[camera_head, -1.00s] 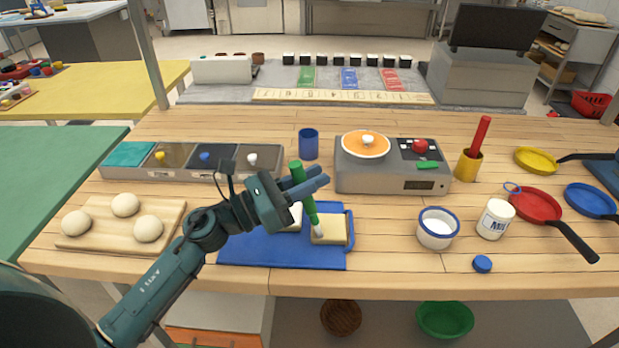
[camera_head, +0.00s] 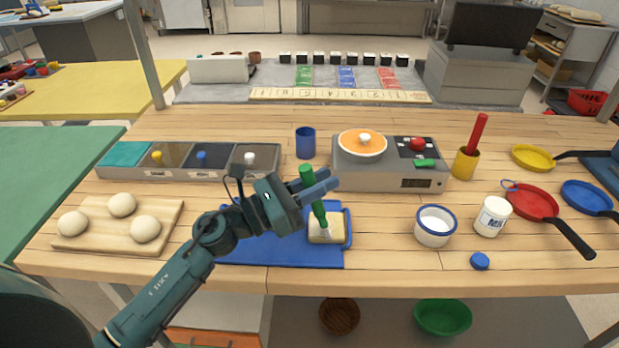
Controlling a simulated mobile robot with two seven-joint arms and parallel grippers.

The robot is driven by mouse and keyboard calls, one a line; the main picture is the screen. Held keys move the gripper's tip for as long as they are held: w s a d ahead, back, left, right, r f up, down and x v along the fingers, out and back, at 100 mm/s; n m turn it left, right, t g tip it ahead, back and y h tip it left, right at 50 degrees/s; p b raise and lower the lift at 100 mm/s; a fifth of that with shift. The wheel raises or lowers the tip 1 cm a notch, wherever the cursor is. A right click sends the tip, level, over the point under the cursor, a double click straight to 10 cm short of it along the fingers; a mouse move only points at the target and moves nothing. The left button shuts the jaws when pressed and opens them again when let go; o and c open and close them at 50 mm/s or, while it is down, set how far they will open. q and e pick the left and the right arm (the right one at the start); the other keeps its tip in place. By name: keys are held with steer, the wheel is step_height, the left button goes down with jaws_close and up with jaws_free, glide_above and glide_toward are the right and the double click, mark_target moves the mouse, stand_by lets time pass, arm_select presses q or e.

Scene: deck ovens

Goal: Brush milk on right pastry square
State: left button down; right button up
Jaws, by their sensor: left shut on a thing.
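My left gripper (camera_head: 318,187) is shut on a green-handled brush (camera_head: 317,208). The brush is tilted, its pale bristles down at the top of the right pastry square (camera_head: 320,234); I cannot tell whether they press on it. The square lies at the right end of the blue tray (camera_head: 285,252). My gripper and arm hide the left pastry square. A white bowl with a blue rim (camera_head: 433,232) holds something white. The milk jar (camera_head: 493,217) stands to its right, and a blue cap (camera_head: 480,261) lies in front. My right gripper is not in view.
A board (camera_head: 75,238) with dough balls lies at left. Behind the tray stand a row of bins (camera_head: 220,172), a blue cup (camera_head: 306,143) and a grey cooker (camera_head: 350,176). Pans, including a red one (camera_head: 533,203), lie at right. Bare wood lies between tray and bowl.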

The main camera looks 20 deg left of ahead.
arm_select(q)
steer(key=d, duration=0.3)
steer(key=shift+w+f, duration=0.1)
steer(key=shift+w, duration=0.25)
steer(key=shift+w+a, duration=0.1)
steer(key=shift+w+a, duration=0.15)
steer(key=shift+w, duration=0.15)
steer(key=shift+s+a+b, duration=0.25)
steer(key=shift+a+b, duration=0.25)
steer(key=shift+a, duration=0.55)
steer(key=a, duration=0.1)
steer(key=s+a+b, duration=0.1)
steer(key=a, duration=0.1)
